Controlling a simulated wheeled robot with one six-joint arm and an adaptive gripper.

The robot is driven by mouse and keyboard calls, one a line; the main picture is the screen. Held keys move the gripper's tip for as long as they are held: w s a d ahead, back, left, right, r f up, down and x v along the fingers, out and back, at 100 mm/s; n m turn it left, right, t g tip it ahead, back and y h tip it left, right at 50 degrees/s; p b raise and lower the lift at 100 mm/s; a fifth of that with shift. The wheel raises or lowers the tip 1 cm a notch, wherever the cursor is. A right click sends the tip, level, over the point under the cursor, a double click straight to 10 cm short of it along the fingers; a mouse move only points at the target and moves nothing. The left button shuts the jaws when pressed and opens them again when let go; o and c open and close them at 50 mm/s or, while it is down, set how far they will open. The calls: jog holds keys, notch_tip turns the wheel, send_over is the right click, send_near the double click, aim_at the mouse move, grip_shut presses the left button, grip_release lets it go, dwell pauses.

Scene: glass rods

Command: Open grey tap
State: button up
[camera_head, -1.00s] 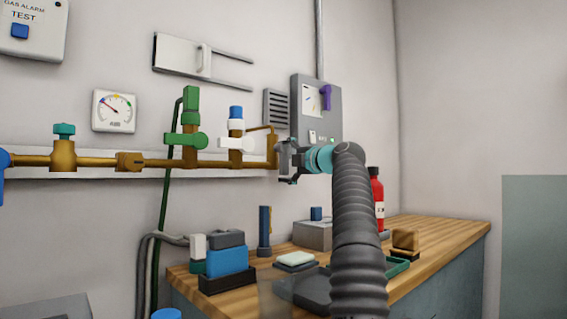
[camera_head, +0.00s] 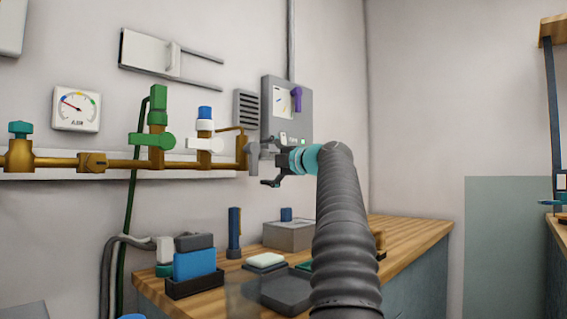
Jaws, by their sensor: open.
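The grey tap (camera_head: 253,158) is a small grey handle at the right end of the brass pipe (camera_head: 120,162), beside an upright brass fitting (camera_head: 241,152). My gripper (camera_head: 267,164) is open, with its dark fingers pointing left towards the grey tap. The fingers are just right of the handle in the picture, with nothing visible between them. I cannot tell from this view whether they touch the handle or how far apart they are in depth.
A green tap (camera_head: 152,139) and a white tap (camera_head: 205,144) stand left along the pipe. A grey wall box (camera_head: 287,104) is behind my gripper. The wooden bench (camera_head: 412,236) below holds a blue item (camera_head: 195,263), a grey box (camera_head: 287,235) and other things.

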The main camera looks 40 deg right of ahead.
jog(key=s, duration=0.7)
jog(key=shift+d, duration=0.45)
dwell(0.6)
